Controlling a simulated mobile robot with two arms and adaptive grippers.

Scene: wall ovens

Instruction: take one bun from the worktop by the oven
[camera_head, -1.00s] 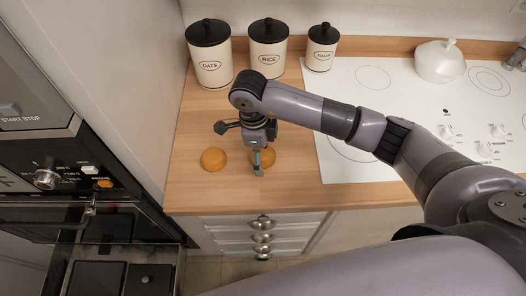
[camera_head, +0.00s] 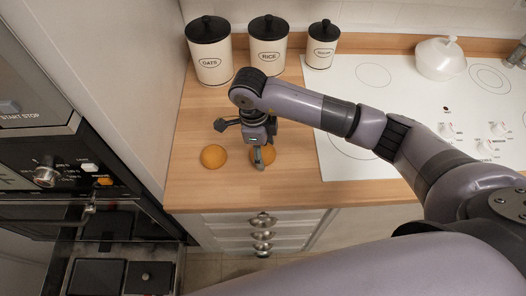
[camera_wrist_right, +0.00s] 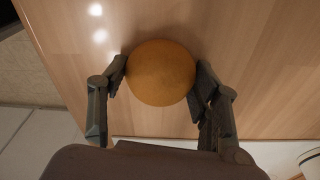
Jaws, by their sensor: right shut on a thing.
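Two round orange-brown buns lie on the wooden worktop (camera_head: 190,190). The left bun (camera_head: 213,156) sits clear of the gripper. My right gripper (camera_head: 260,160) is down at the right bun (camera_head: 270,155), and a finger hides part of that bun in the head view. In the right wrist view, the bun (camera_wrist_right: 160,72) sits between the two fingers of my right gripper (camera_wrist_right: 162,78), which is shut on it from both sides. The bun still appears to rest on the worktop. My left gripper is not in view.
Three lidded canisters (camera_head: 267,50) stand at the back. A white hob (camera_head: 350,160) with a lidded white pot (camera_head: 440,60) is on the right. The oven (camera_head: 60,200) is at the left, with its lower door open. Drawers (camera_head: 262,235) are below the worktop's front edge.

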